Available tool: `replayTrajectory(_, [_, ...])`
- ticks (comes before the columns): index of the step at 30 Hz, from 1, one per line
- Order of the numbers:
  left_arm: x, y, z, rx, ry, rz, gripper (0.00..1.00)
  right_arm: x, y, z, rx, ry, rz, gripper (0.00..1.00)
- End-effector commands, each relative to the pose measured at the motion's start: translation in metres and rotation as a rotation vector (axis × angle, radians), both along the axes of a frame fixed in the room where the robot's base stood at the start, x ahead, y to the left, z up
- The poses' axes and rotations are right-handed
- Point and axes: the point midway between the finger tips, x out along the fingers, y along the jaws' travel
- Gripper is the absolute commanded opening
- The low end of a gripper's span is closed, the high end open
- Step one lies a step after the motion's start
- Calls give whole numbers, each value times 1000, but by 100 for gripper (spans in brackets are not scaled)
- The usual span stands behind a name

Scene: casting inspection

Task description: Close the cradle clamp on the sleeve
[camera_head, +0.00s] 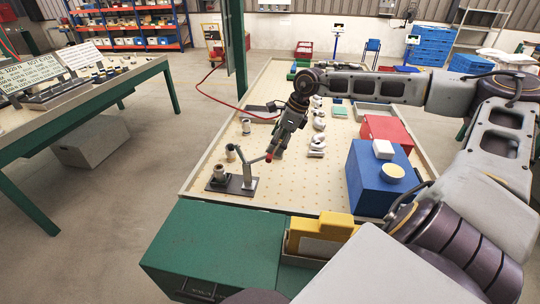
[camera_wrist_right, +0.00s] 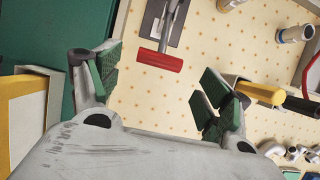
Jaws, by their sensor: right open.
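The cradle clamp's dark base plate (camera_head: 236,187) lies on the pegboard table. Its grey post (camera_head: 248,174) carries a lever that points right, away from the sleeve side, and ends in a red handle (camera_head: 268,157). A brownish sleeve (camera_head: 219,169) appears to sit at the left of the plate; the cradle detail is too small to tell. My right gripper (camera_head: 276,148) is above and just beside the red handle. In the right wrist view, my right gripper (camera_wrist_right: 160,76) is open and empty, with the red handle (camera_wrist_right: 160,61) beyond and between its fingertips. My left gripper is out of view.
Loose cylinders stand behind the clamp (camera_head: 230,152) and farther back (camera_head: 246,127). Pale castings (camera_head: 318,140) line the table to the right. A blue box (camera_head: 375,182), a red box (camera_head: 388,130) and a green case (camera_head: 213,245) border the space. The table's left part is mostly clear.

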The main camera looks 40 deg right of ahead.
Motion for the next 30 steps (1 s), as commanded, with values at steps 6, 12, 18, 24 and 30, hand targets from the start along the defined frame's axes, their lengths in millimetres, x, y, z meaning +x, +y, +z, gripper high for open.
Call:
replayTrajectory(6, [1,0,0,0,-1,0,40,5,4,-16,2,1,0,79])
replayTrajectory(12, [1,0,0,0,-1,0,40,8,7,-26,3,1,1,79])
replayTrajectory(18, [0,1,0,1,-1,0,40,11,10,-37,2,0,-1,79])
replayTrajectory(24, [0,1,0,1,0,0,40,14,12,-45,3,0,0,79])
replayTrajectory(30, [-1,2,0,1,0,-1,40,17,14,-53,2,-1,-1,79])
